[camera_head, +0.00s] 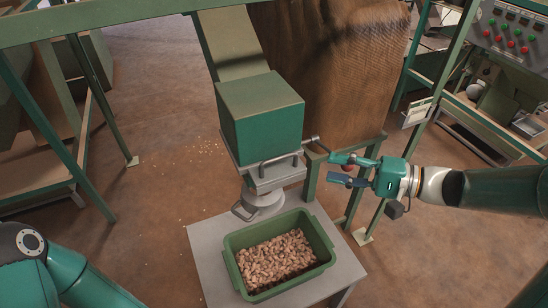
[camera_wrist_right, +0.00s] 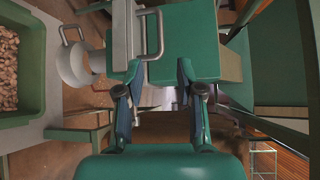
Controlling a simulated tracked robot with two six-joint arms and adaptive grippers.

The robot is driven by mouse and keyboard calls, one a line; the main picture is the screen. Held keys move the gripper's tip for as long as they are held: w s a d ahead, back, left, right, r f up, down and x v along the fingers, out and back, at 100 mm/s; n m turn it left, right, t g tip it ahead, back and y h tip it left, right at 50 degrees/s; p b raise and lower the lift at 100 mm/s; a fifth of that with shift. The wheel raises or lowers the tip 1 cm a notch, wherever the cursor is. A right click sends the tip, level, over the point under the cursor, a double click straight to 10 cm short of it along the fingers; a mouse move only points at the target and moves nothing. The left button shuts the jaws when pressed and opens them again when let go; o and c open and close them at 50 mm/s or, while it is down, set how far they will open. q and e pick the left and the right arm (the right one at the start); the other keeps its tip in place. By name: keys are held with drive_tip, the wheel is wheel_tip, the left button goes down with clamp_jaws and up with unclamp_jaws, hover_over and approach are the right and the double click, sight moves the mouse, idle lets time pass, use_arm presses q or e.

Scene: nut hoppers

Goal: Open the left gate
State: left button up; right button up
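A green hopper box (camera_head: 260,125) stands in the middle of the head view. A grey metal gate plate with a bar handle (camera_head: 277,166) is below its front. In the right wrist view the U-shaped handle (camera_wrist_right: 158,35) shows ahead of the fingers, beside the green box (camera_wrist_right: 195,45). My right gripper (camera_head: 334,168) is to the right of the hopper, fingers apart and pointing towards it. In the right wrist view the fingers (camera_wrist_right: 158,80) are open with nothing held between them; the handle is beyond their tips. My left gripper is out of view; only part of its arm shows at lower left.
A green bin of nuts (camera_head: 322,250) sits on a grey table (camera_head: 207,262) below the round metal spout (camera_head: 262,203). Green frame posts (camera_head: 312,175) stand close by my right gripper. A control panel (camera_head: 512,35) is at upper right. Open floor lies left of the table.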

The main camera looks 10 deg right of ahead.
sight(280, 158)
drive_tip(key=p+x, duration=0.2)
drive_tip(key=x, duration=1.1)
drive_tip(key=shift+a+f, duration=0.1)
drive_tip(key=shift+a, duration=0.05)
clamp_jaws()
drive_tip(key=shift+s+f, duration=0.1)
